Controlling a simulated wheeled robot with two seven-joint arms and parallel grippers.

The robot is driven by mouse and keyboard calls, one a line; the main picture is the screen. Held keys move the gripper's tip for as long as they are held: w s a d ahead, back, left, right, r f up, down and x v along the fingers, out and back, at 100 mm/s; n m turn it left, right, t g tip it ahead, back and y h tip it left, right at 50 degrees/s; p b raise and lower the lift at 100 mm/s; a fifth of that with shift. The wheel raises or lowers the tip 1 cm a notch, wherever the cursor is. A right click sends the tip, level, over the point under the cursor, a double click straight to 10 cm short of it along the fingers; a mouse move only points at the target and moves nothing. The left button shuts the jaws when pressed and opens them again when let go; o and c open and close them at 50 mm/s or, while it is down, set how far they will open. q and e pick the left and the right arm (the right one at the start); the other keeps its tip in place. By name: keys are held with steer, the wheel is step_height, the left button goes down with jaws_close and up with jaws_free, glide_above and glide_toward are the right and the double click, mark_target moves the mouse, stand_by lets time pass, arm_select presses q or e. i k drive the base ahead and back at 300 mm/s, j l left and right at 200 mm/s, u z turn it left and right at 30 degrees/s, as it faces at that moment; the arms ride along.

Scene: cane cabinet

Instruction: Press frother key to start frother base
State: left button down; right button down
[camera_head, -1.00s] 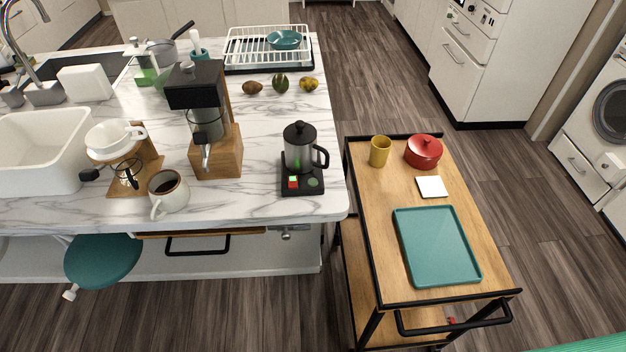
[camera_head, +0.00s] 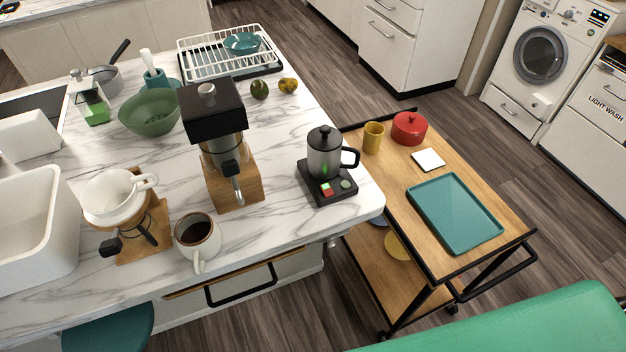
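The frother base (camera_head: 333,194) is a black block on the marble counter, near its right front corner. Neither of my grippers shows in the head view.
A coffee grinder (camera_head: 215,115) and a mug of dark coffee (camera_head: 198,240) stand left of the frother on the counter (camera_head: 285,215). A wooden cart with a teal tray (camera_head: 455,212) stands to the right. The counter just in front of the frother is clear.

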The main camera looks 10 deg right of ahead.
mark_target(346, 184)
steer(key=j+z, duration=0.4)
steer(key=j, duration=1.05)
